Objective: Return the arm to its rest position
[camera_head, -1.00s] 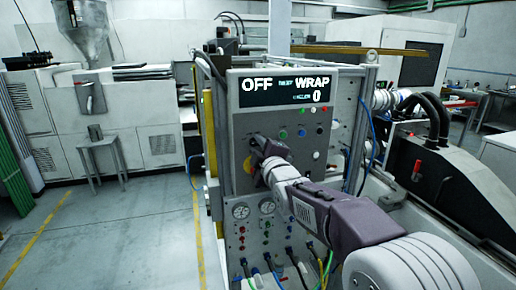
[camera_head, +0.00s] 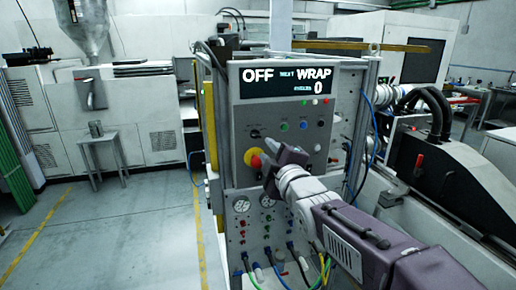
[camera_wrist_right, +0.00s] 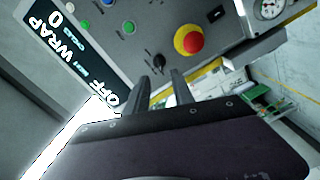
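My right gripper (camera_head: 268,172) is in front of the grey control panel (camera_head: 243,113), apart from it and holding nothing. In the right wrist view its two dark fingers (camera_wrist_right: 161,90) have a gap between them. My right arm reaches in from the lower right. The panel's display (camera_head: 286,85) reads OFF, NEXT WRAP and 0. A black selector knob (camera_head: 255,133) and a red button on a yellow base (camera_head: 254,158) are on the panel, with the gripper partly covering the button's surroundings. In the wrist view the knob (camera_wrist_right: 160,60) and red button (camera_wrist_right: 189,40) lie beyond the fingers. My left gripper is not in view.
Gauges (camera_head: 242,206) and cables fill the panel's lower part. A black machine housing (camera_head: 455,180) with hoses stands to the right. A small stool (camera_head: 101,140) stands at the left. The floor (camera_head: 120,225) left of the panel is clear.

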